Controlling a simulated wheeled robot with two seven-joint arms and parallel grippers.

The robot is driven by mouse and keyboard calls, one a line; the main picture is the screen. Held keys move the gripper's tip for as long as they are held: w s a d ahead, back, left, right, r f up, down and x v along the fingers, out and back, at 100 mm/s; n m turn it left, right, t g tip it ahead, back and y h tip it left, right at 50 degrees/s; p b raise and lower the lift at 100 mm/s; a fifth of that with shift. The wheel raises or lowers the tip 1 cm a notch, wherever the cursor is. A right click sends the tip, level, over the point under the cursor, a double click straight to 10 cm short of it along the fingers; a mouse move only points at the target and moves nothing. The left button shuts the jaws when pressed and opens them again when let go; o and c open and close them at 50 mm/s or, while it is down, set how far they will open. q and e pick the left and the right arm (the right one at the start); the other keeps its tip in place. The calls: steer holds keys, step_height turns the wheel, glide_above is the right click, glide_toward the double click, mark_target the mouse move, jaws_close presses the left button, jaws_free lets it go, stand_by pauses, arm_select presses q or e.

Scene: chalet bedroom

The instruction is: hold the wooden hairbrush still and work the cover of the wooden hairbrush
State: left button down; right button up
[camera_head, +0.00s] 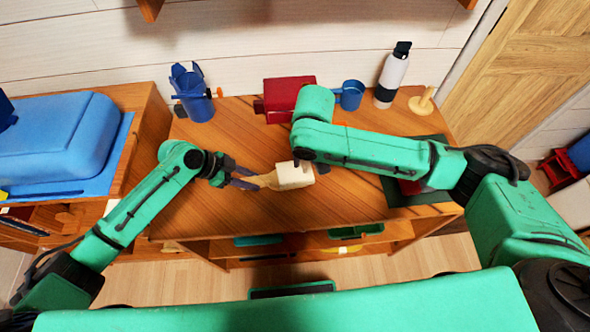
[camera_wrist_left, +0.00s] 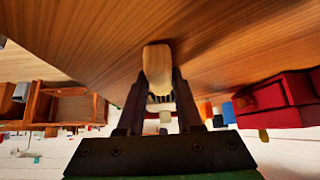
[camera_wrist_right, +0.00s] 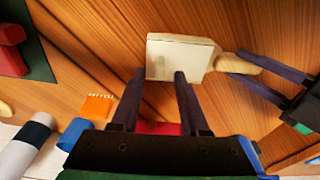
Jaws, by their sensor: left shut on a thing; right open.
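The wooden hairbrush lies towards the front of the wooden table, its pale handle (camera_head: 266,180) pointing left and its cream, box-like cover (camera_head: 295,176) at the right end. My left gripper (camera_head: 246,179) is shut on the handle; the left wrist view shows the handle (camera_wrist_left: 157,68) between its fingers. In the right wrist view the cover (camera_wrist_right: 178,58) stays over the head, hiding it. My right gripper (camera_wrist_right: 160,74) is open, its fingertips at the cover's near edge; I cannot tell whether they touch. In the head view my right arm mostly hides it.
A blue holder (camera_head: 194,101), red box (camera_head: 279,97), blue mug (camera_head: 350,94), white bottle (camera_head: 391,76) and wooden stand (camera_head: 423,103) line the table's back. A dark green mat (camera_head: 428,197) is at right. The table left of the brush is clear.

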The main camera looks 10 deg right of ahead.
mark_target(305, 165)
steer(key=shift+w+f, duration=0.15)
steer(key=shift+f, duration=0.65)
steer(key=shift+w+f, duration=0.1)
steer(key=shift+f, duration=0.7)
jaws_close()
steer(key=shift+w+d, duration=0.2)
steer(key=shift+d, duration=2.15)
steer(key=shift+w+d, duration=0.2)
steer(key=shift+d, duration=2.15)
steer(key=shift+o, duration=0.2)
jaws_free()
arm_select(q)
steer(key=shift+c, duration=2.4)
jaws_free()
arm_select(e)
step_height(305, 165, up, 6)
steer(key=shift+s, duration=0.45)
